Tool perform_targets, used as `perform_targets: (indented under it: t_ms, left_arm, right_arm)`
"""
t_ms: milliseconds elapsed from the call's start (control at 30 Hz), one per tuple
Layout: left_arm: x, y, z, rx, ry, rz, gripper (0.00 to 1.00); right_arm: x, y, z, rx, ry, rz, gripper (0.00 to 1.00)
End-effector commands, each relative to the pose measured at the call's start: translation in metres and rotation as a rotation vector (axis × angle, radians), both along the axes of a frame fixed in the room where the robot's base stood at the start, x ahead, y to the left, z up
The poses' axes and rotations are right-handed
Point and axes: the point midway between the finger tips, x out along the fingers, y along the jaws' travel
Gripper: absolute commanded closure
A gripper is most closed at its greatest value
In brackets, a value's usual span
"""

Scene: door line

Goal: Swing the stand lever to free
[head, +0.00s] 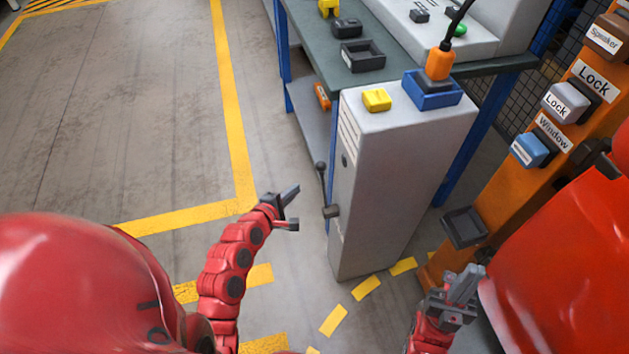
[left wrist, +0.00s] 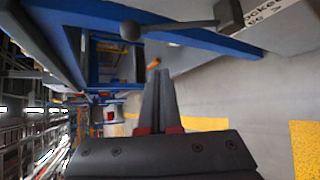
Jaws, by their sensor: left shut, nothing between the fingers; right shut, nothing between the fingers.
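The stand lever (head: 323,190) is a thin dark rod with a round knob. It is mounted on the left face of the grey stand (head: 395,180), its knob above its pivot. In the left wrist view the lever (left wrist: 180,25) runs across the top, its knob on the left, beside a white label (left wrist: 270,14) that is partly cut off. My left gripper (head: 297,189) is shut and empty, left of the lever and apart from it. Its closed fingers show in the left wrist view (left wrist: 158,85). My right gripper (head: 475,275) is shut and empty, right of the stand's base.
A yellow block (head: 376,100) and a blue holder (head: 433,92) with an orange plug (head: 439,65) sit on the stand. A workbench (head: 335,30) stands behind it. An orange post (head: 510,180) with labelled boxes is at right. The floor left of the stand is clear.

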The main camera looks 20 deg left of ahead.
Motion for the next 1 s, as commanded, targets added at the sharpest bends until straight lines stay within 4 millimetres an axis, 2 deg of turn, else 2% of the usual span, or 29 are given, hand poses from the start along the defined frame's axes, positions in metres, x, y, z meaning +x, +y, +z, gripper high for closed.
perform_targets:
  t_ms: [167, 500, 733, 1000]
  left_arm:
    - [0.009, -0.001, -0.004, 0.000, 0.000, -0.001, 1.00]
    - [0.064, -0.012, -0.028, 0.004, -0.001, -0.002, 1.00]
    - [0.093, -0.017, -0.039, 0.003, -0.003, 0.000, 1.00]
    - [0.073, -0.036, -0.023, 0.003, -0.002, -0.002, 1.00]
  right_arm:
    - [0.000, 0.000, -0.001, 0.000, 0.000, 0.000, 1.00]
    - [0.000, 0.000, -0.008, 0.000, 0.000, 0.000, 1.00]
    - [0.000, 0.000, -0.013, 0.000, 0.000, 0.000, 1.00]
    - [0.000, 0.000, -0.004, 0.000, 0.000, 0.000, 1.00]
